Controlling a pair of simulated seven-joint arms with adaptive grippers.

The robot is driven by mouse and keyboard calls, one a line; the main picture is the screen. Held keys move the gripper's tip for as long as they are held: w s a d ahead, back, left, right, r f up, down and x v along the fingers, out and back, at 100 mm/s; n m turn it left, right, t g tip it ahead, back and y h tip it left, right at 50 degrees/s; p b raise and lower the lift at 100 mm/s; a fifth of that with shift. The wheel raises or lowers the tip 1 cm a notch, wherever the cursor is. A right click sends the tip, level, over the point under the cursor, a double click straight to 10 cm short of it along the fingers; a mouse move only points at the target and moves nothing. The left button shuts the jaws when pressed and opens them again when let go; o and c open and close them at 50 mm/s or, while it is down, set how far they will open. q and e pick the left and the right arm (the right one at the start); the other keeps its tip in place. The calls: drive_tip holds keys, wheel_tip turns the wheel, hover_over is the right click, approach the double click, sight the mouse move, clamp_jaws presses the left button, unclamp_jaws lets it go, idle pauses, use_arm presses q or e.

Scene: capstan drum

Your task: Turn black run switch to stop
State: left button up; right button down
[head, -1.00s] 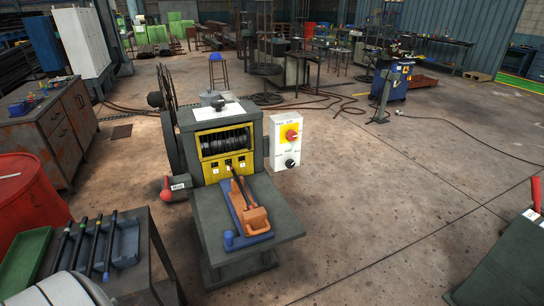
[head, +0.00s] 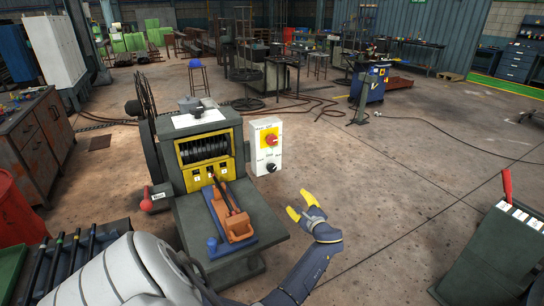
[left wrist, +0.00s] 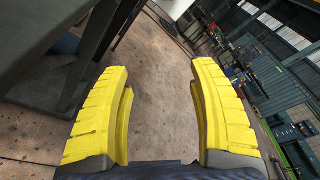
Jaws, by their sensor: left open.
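The black run switch (head: 271,167) is a round knob low on a white control box (head: 258,150) at the right side of the capstan machine. A red knob on a yellow plate (head: 269,141) sits above it. Which way the black knob points is too small to tell. My left gripper (head: 297,204), with yellow fingers, is in front of and to the right of the machine, below and apart from the switch. It is open and empty. In the left wrist view its fingers (left wrist: 160,105) are spread with floor between them. My right gripper is not seen.
The machine's front table (head: 260,225) holds an orange tool (head: 236,226) on a blue base. A red-handled lever (head: 146,200) is at the machine's left. A dark green stand (head: 495,255) is at the right. Open floor (head: 400,180) lies between.

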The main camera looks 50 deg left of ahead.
use_arm(q)
wheel_tip(320, 180, up, 6)
drive_tip(key=s+a+g+y, duration=0.2)
approach(272, 169)
drive_tip(key=x, duration=1)
drive_tip(key=shift+w+a, duration=0.1)
drive_tip(key=shift+w, duration=0.05)
drive_tip(key=shift+c, duration=0.2)
drive_tip(key=c, duration=1.3)
